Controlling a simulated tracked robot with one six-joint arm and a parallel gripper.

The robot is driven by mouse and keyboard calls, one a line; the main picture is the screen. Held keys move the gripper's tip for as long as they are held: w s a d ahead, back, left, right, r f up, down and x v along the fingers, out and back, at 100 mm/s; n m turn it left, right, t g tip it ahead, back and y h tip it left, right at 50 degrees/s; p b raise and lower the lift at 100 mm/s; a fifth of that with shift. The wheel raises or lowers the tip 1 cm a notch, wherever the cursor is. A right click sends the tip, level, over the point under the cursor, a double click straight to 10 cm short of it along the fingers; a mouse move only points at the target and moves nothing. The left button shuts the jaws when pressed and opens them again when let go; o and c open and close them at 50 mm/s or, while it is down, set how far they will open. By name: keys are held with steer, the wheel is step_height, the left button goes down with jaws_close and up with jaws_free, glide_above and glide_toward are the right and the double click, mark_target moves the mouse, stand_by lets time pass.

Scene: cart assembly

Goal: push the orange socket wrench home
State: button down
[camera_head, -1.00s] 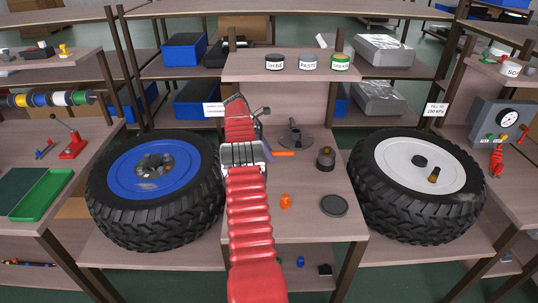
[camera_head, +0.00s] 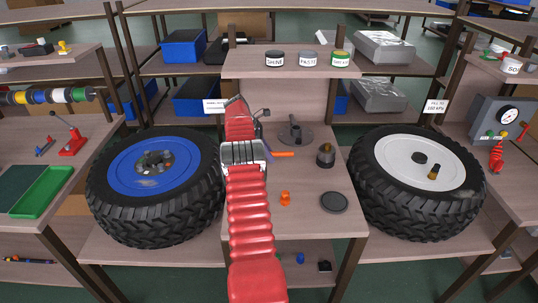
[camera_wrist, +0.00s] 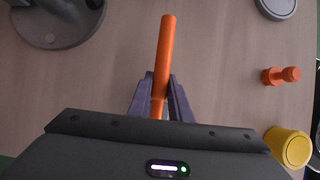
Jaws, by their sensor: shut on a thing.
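The orange socket wrench shows as a plain orange rod in the wrist view (camera_wrist: 164,55) and as a short orange bar beside the arm in the head view (camera_head: 284,154). My gripper (camera_wrist: 161,100) is shut on the rod near its lower end in the wrist view. The rod sticks out beyond the fingers over the wooden bench. In the head view my red arm hides the gripper and part of the wrench. I cannot see a socket end or the place it fits.
A round grey base with a post (camera_head: 296,135) stands near the wrench. A small orange plug (camera_head: 285,198), a dark disc (camera_head: 334,203) and a brass-topped cylinder (camera_head: 326,156) are on the bench. A yellow cylinder (camera_wrist: 288,147) is close by. Wheels flank the bench, blue-rimmed (camera_head: 125,173) and white-rimmed (camera_head: 405,160).

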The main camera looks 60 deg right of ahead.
steer(key=shift+f, duration=0.3)
steer(key=c, duration=1.5)
jaws_free()
steer(key=shift+c, duration=0.2)
steer(key=v, duration=0.7)
steer(key=shift+w+r, duration=0.1)
steer(key=shift+r, duration=0.1)
